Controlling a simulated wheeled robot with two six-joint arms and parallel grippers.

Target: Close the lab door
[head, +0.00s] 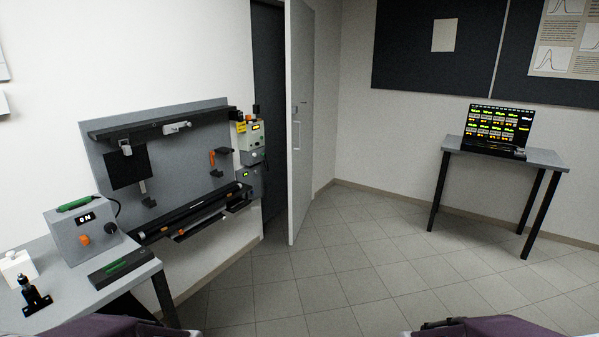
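The light grey lab door (302,165) stands open in the head view, swung out into the room. The door hides the rest of the opening. Only purple parts of my two arms show at the bottom edge, well short of the door. Neither gripper's fingers are in view.
At left, a wall-mounted optics panel (95,160) and a bench (140,280) with a grey control box (85,235) stand near the doorway. A table (545,157) with a display (498,130) stands at right. The tiled floor (350,270) between is clear.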

